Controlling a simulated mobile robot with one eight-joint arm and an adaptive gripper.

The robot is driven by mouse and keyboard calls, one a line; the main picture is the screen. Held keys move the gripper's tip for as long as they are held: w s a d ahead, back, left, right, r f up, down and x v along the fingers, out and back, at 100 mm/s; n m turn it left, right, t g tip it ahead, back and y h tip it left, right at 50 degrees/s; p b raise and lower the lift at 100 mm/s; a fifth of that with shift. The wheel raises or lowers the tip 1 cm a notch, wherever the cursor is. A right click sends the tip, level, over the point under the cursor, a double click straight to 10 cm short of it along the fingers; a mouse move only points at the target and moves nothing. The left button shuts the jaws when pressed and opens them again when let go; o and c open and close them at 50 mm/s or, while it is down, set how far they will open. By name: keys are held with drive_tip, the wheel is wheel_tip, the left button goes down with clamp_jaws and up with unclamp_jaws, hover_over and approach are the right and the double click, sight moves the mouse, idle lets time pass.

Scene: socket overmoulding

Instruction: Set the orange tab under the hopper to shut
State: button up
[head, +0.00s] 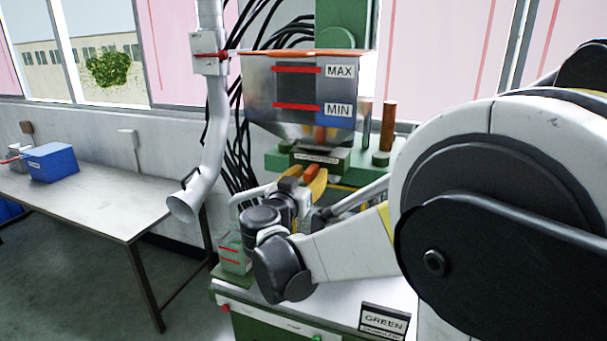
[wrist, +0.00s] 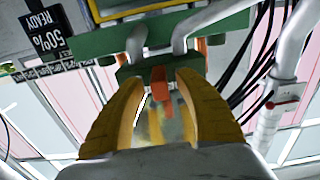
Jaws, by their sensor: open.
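The hopper (head: 303,92) is a metal box with a red-orange rim and MAX and MIN marks, at the upper middle of the head view. The orange tab (wrist: 160,90) hangs between my gripper's fingers in the wrist view, below a green block. In the head view the orange tab (head: 312,174) shows just beyond the fingertips, under the hopper. My gripper (wrist: 157,84) has yellow fingers, open on either side of the tab, with gaps visible. It also shows in the head view (head: 302,180). Whether a finger touches the tab cannot be told.
A green machine (head: 272,160) stands around the hopper. A grey pipe (head: 216,130) and black cables hang at its left. A table (head: 95,205) with a blue box (head: 52,162) stands at the left. A sign reading GREEN (head: 384,322) is at the machine's front.

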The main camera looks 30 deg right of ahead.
drive_tip(key=v, duration=1.1)
drive_tip(key=shift+s+a, duration=0.25)
drive_tip(key=s+d+f+n+g+y, duration=0.1)
drive_tip(key=s+f+n+g+y, duration=0.15)
drive_tip(key=s+f+y, duration=0.35)
drive_tip(key=s+a+f+n+g+y+b, duration=0.1)
drive_tip(key=s+a+f+n+y+b, duration=0.1)
drive_tip(key=s+a+f+n+y, duration=0.6)
drive_tip(key=s+a+f, duration=0.2)
drive_tip(key=a+f, duration=0.1)
drive_tip(key=a, duration=0.1)
drive_tip(key=shift+s, duration=0.3)
